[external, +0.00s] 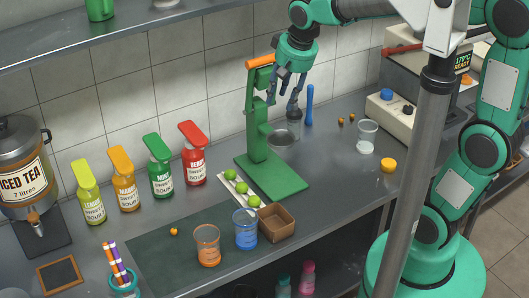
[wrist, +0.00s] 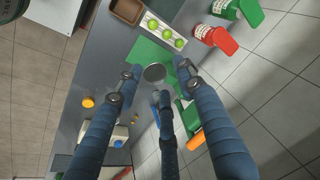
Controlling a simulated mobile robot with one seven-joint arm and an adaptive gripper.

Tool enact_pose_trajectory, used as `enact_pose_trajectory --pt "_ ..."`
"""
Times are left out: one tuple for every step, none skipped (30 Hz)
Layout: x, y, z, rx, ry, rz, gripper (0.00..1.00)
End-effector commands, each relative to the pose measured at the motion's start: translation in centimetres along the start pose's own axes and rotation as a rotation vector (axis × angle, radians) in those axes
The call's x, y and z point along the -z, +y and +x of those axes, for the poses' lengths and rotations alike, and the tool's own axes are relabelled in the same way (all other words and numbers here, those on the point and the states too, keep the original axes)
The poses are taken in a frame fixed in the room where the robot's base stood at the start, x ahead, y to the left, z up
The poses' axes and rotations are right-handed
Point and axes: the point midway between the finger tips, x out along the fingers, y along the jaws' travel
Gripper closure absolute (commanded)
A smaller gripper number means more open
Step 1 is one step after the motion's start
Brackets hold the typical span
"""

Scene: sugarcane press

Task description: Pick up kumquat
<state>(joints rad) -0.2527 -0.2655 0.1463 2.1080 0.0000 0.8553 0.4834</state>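Two small orange fruits, which look like kumquats, lie on the counter at the back right; in the external view one (external: 341,121) is left of the other (external: 352,117). They also show small in the wrist view (wrist: 136,119), left of my fingers' middle. A third small orange fruit (external: 174,231) lies on the dark mat at the front left. My gripper (external: 284,97) is open and empty, fingers pointing down above the counter beside the green press (external: 277,177). In the wrist view its fingers (wrist: 157,72) are spread with nothing between them.
A glass (external: 367,137) and a yellow-orange round thing (external: 389,165) are to the right. Sauce bottles (external: 194,158), limes on a tray (external: 241,187) and a brown box (external: 276,223) are left and front.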

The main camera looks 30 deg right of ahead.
Motion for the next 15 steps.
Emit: enact_pose_trajectory --pt "0.5 -1.2 1.0 -0.003 -0.016 0.007 0.62" --pt "0.8 -1.9 1.5 -0.004 -0.022 0.016 0.62" --pt "1.2 -2.8 2.2 -0.006 -0.031 0.027 0.62" --pt "1.5 -3.6 2.8 -0.007 -0.037 0.034 0.62" --pt "1.7 -4.2 3.4 -0.009 -0.044 0.043 0.62" --pt "2.0 -5.2 4.2 -0.012 -0.053 0.054 0.62" --pt "2.2 -5.9 4.8 -0.014 -0.060 0.062 0.62" --pt "2.4 -6.6 5.4 -0.016 -0.067 0.070 0.62" --pt "2.6 -7.5 6.2 -0.019 -0.075 0.081 0.62" --pt "2.7 -8.2 6.9 -0.022 -0.081 0.089 0.62" --pt "2.8 -9.0 7.6 -0.025 -0.088 0.096 0.62" --pt "2.9 -9.9 8.5 -0.029 -0.097 0.108 0.62" --pt "3.0 -10.6 9.2 -0.032 -0.103 0.115 0.62" --pt "3.0 -11.3 9.9 -0.035 -0.109 0.123 0.62" --pt "3.1 -12.3 10.8 -0.040 -0.116 0.134 0.62"
